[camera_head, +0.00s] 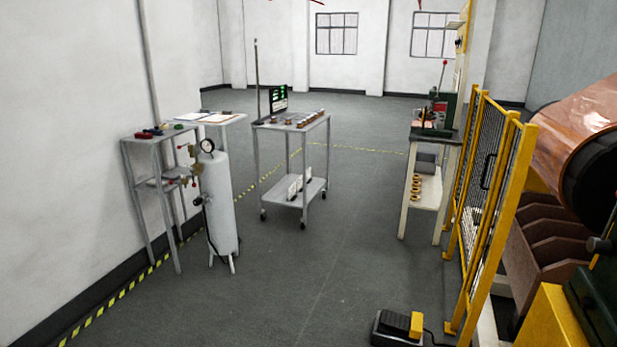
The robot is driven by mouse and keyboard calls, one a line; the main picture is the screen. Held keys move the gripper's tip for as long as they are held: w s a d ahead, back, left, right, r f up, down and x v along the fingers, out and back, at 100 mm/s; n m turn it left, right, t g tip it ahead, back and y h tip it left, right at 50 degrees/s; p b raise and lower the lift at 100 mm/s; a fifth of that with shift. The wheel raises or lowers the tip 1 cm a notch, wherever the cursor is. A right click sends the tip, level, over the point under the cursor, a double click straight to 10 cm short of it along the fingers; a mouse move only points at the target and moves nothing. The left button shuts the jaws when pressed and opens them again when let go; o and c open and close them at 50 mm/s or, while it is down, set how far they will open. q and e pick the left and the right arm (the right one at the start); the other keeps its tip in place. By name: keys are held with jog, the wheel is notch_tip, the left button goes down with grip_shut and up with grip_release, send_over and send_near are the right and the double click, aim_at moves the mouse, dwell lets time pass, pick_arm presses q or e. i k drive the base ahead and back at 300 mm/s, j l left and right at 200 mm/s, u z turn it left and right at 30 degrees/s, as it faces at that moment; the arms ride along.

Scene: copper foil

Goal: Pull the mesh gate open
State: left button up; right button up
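The mesh gate (474,185) stands at the right in the head view. It has a yellow frame with dark mesh. A dark handle (488,171) sits on its face, about mid-height. The gate looks in line with the yellow posts on both sides, so it appears closed. A large copper foil roll (582,125) is behind it at the far right. Neither of my grippers shows in this view.
A black and yellow foot pedal (398,327) lies on the floor before the gate. A bench (427,190) stands beyond it. A grey cart (291,128), a white cylinder (217,200) and a side table (150,143) stand left. The middle floor is clear.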

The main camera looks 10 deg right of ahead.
aim_at(483, 176)
jog(key=i+l+z, duration=0.25)
jog(key=i+z, duration=0.15)
jog(key=i+l+z, duration=0.1)
jog(key=i+z, duration=0.7)
jog(key=i+j+z, duration=0.2)
jog(key=i+z, duration=0.2)
